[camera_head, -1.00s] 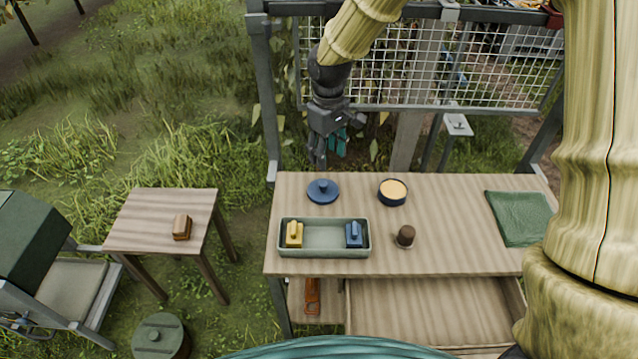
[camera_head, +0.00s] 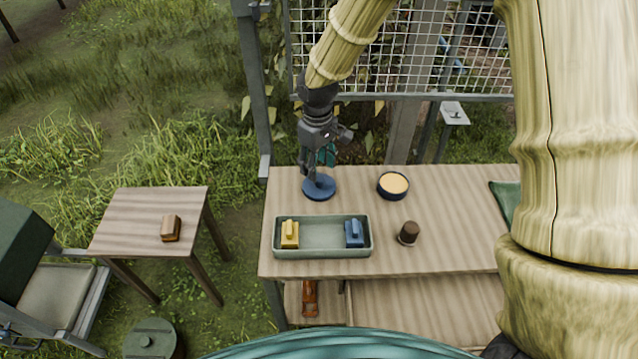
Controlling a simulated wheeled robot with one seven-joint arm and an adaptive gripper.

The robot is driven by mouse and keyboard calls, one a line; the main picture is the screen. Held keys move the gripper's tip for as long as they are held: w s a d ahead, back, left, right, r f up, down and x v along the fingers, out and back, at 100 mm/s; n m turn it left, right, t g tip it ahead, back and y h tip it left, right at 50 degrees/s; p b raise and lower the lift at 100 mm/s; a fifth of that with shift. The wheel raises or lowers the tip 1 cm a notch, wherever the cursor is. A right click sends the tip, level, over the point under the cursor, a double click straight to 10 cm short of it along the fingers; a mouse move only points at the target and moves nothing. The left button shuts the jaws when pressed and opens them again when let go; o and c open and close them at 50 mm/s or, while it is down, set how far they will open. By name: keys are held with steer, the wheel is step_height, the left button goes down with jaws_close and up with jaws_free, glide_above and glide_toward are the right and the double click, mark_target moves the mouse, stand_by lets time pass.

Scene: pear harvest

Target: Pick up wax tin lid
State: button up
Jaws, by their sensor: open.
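The wax tin lid (camera_head: 319,189) is a round, dark blue disc with a knob. It lies flat on the wooden workbench (camera_head: 455,215), near its back left edge. My gripper (camera_head: 310,173) points down right at the lid, its fingertips over the knob and hiding it. It is open; whether the fingers touch the knob cannot be told. The wax tin (camera_head: 393,186), dark blue with pale orange wax inside, stands uncovered to the right of the lid.
A brown-topped item (camera_head: 409,232) stands right of the tray. A green cloth (camera_head: 503,203) lies at right. Wire mesh (camera_head: 400,45) rises behind the bench.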

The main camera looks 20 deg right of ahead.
mark_target(319, 178)
steer(key=shift+w+d+f+p, duration=0.15)
steer(key=shift+f+p, duration=0.35)
steer(key=shift+f, duration=0.9)
steer(key=shift+w+d+f+p, duration=0.15)
steer(key=shift+f+p, duration=0.3)
steer(key=shift+f, duration=0.9)
steer(key=shift+s, duration=0.15)
steer(key=c, duration=1)
